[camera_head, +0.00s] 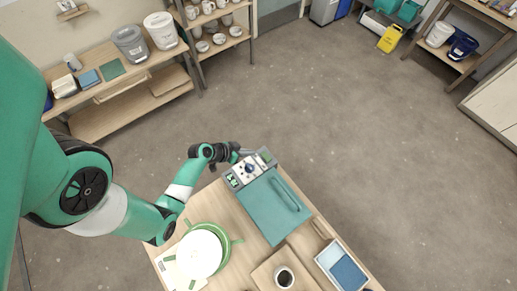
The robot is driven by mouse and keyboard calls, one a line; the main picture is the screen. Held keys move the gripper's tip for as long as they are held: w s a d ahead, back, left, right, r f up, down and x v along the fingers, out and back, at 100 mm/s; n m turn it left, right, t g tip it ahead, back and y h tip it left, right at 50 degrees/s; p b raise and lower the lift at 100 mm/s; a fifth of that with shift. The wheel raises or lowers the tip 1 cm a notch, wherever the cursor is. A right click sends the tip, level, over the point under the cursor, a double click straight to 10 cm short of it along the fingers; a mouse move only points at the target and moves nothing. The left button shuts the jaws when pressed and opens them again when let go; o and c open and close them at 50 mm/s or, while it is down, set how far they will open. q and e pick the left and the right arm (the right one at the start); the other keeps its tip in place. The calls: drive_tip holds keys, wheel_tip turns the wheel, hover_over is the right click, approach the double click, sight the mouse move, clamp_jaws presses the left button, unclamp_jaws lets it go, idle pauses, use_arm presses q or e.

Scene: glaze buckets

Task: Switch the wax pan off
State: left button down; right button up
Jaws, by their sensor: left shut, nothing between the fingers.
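The wax pan (267,207) is a teal box with a long handle along its top, standing on the wooden table. Its grey control panel (249,168) lies along the far end, with a blue-centred dial and a small green-lit display at its left. My left gripper (243,153) is shut and empty, just beyond the far edge of the panel near its upper part. Its fingertips are small and partly hidden, so I cannot tell whether they touch the panel. My right gripper is out of view.
A white round wheel with green arms (200,254) stands at the table's left. A dark-filled cup (284,277) on a board and a white tray with a blue pad (342,265) are at the front. Shelves with buckets (131,43) stand at the back left; the floor is open.

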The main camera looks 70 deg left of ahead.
use_arm(q)
drive_tip(key=b, duration=0.8)
approach(270, 157)
drive_tip(key=shift+w+a+r, duration=0.15)
drive_tip(key=shift+w+a, duration=0.15)
drive_tip(key=shift+w, duration=0.3)
drive_tip(key=shift+w+a+r, duration=0.1)
drive_tip(key=shift+w+a, duration=0.15)
drive_tip(key=shift+w, duration=0.35)
drive_tip(key=shift+w+a+f+p, duration=0.15)
drive_tip(key=shift+w+f+p, duration=0.15)
drive_tip(key=shift+w, duration=0.35)
drive_tip(key=f, duration=0.2)
drive_tip(key=f+b, duration=0.1)
drive_tip(key=f, duration=0.1)
drive_tip(key=shift+w+d, duration=0.25)
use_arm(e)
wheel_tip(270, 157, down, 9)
use_arm(q)
drive_tip(key=shift+s, duration=0.1)
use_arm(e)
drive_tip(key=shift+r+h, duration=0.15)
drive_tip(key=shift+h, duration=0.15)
